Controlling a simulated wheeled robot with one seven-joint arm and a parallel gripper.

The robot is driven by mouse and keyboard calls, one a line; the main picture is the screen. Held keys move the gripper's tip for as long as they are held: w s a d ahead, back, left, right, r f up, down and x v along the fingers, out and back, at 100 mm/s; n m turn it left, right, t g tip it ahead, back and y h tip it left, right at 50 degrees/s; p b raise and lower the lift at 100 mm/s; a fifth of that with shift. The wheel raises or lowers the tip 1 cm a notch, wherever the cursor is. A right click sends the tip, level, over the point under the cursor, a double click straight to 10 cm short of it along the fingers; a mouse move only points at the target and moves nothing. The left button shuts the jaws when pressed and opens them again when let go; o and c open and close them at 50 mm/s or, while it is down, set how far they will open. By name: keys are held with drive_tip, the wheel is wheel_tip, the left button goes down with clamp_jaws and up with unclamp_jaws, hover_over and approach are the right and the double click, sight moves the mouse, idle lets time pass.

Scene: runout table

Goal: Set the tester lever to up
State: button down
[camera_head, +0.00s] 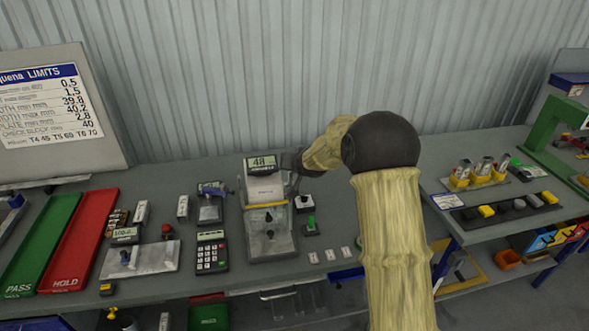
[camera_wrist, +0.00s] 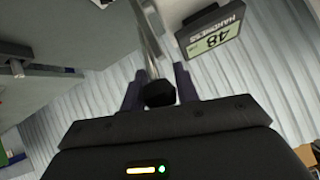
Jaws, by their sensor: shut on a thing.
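The hardness tester (camera_head: 268,232) stands on the bench in the head view, a grey unit with a display (camera_head: 261,163) on top. Its display (camera_wrist: 212,38) reads 48 in the wrist view, beside the lever. The lever is a metal rod (camera_wrist: 146,38) with a black knob (camera_wrist: 159,94). My gripper (camera_wrist: 158,86) is shut on the knob, with a dark finger on each side. In the head view my gripper (camera_head: 291,160) is at the tester's upper right side, level with the display. My arm and gripper hide the knob there.
A green-handled device (camera_head: 311,226) and a small black-and-white box (camera_head: 305,203) stand just right of the tester. A calculator (camera_head: 212,252) is to its left. Red (camera_head: 80,240) and green (camera_head: 42,245) trays lie further left. A corrugated wall (camera_head: 230,80) rises close behind.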

drive_tip(key=c, duration=1.1)
unclamp_jaws()
drive_tip(key=shift+w+a+f, duration=0.1)
drive_tip(key=shift+o, duration=0.2)
drive_tip(key=b+v, duration=0.4)
drive_tip(key=v, duration=1.3)
drive_tip(key=shift+s, duration=0.3)
